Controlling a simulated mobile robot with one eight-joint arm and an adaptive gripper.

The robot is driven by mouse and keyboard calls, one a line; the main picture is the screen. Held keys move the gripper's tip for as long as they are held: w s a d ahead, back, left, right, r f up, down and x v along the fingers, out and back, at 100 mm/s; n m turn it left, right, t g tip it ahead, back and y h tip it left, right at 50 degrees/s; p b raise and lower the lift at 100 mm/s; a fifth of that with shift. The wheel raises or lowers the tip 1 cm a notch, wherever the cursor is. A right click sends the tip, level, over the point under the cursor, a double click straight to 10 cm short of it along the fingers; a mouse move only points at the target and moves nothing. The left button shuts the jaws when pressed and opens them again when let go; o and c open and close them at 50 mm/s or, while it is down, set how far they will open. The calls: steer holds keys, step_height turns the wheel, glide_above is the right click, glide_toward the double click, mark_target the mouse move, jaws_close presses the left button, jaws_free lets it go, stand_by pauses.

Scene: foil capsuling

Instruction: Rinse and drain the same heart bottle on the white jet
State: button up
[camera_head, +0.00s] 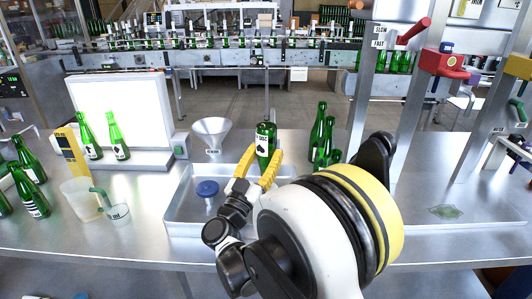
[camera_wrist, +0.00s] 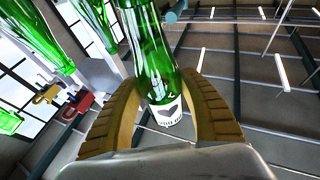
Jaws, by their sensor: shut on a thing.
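My gripper (camera_head: 258,170), with yellow fingers, is shut on a green bottle (camera_head: 265,152) over the metal tray (camera_head: 185,178). In the head view the bottle's broad end is up, and its lower end is hidden behind my fingers. Its label has a dark heart-like mark. The wrist view also shows the bottle (camera_wrist: 150,62) between both fingers (camera_wrist: 165,110), with the white label and dark heart near the fingertips. A blue round fitting (camera_head: 207,188) stands in the tray to the left. I cannot see a white jet; my arm and gripper cover part of the tray.
A funnel (camera_head: 211,135) stands behind the tray. Several green bottles (camera_head: 322,140) stand close to the right of the held one. A clear jug (camera_head: 85,198) and small cup (camera_head: 118,213) are at left, with more bottles (camera_head: 28,168). A lit panel (camera_head: 135,105) is behind.

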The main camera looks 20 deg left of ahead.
steer(key=shift+f+b, duration=0.6)
steer(key=shift+f, duration=0.1)
stand_by(3.0)
steer(key=shift+r+p, duration=0.75)
steer(key=shift+r, duration=0.75)
stand_by(2.8)
